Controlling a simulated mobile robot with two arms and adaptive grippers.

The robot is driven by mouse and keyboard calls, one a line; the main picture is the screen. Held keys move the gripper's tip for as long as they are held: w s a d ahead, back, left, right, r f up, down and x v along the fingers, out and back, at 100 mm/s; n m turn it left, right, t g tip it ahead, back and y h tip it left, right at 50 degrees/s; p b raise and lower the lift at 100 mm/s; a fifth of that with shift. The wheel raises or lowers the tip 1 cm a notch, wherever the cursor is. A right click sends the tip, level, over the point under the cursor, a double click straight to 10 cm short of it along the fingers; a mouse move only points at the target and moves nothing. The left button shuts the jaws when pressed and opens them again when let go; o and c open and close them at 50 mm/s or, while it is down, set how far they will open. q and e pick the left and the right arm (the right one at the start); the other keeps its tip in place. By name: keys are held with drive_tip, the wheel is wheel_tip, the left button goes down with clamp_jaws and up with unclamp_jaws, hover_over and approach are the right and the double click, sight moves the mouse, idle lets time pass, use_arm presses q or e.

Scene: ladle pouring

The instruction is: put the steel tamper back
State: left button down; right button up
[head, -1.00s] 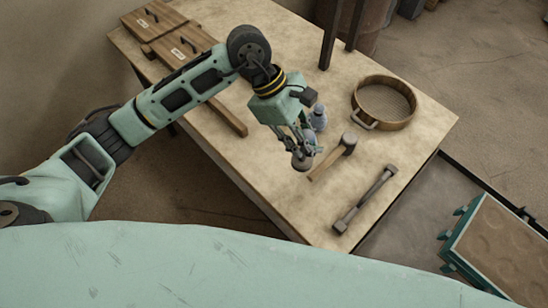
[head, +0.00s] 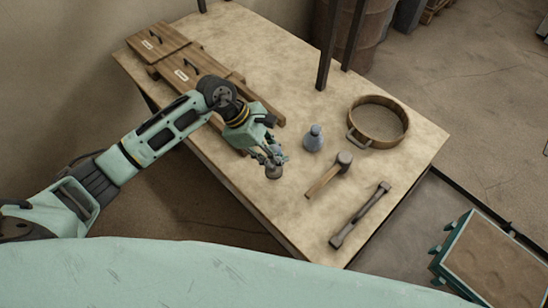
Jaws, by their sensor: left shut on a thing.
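My left gripper (head: 270,157) is shut on the steel tamper (head: 274,172), a small, rounded, grey-brown metal piece hanging below the fingers. The fingers hide its upper part. It is over the front left part of the workbench; I cannot tell whether it touches the top. My right gripper is not in view.
On the workbench (head: 262,55) lie a grey-blue flask-shaped thing (head: 313,140), a mallet (head: 329,174), a double-headed bar tool (head: 360,215) and a round sieve (head: 377,122). Wooden boxes (head: 190,66) stand at the left. A sand-filled mould box (head: 493,263) is at lower right.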

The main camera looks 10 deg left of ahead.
sight(274, 163)
use_arm(q)
drive_tip(key=shift+a+f, duration=0.1)
drive_tip(key=shift+f, duration=0.1)
wheel_tip(274, 163, down, 3)
drive_tip(key=shift+f+p, duration=0.1)
drive_tip(key=shift+p, duration=0.85)
drive_tip(key=shift+f, duration=0.2)
drive_tip(key=shift+w, duration=0.1)
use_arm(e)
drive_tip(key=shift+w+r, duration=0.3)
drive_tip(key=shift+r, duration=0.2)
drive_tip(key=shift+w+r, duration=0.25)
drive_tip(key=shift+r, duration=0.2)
use_arm(q)
drive_tip(key=shift+f, duration=0.1)
drive_tip(key=shift+f, duration=0.15)
drive_tip(key=c, duration=1.9)
unclamp_jaws()
drive_tip(key=o, duration=0.5)
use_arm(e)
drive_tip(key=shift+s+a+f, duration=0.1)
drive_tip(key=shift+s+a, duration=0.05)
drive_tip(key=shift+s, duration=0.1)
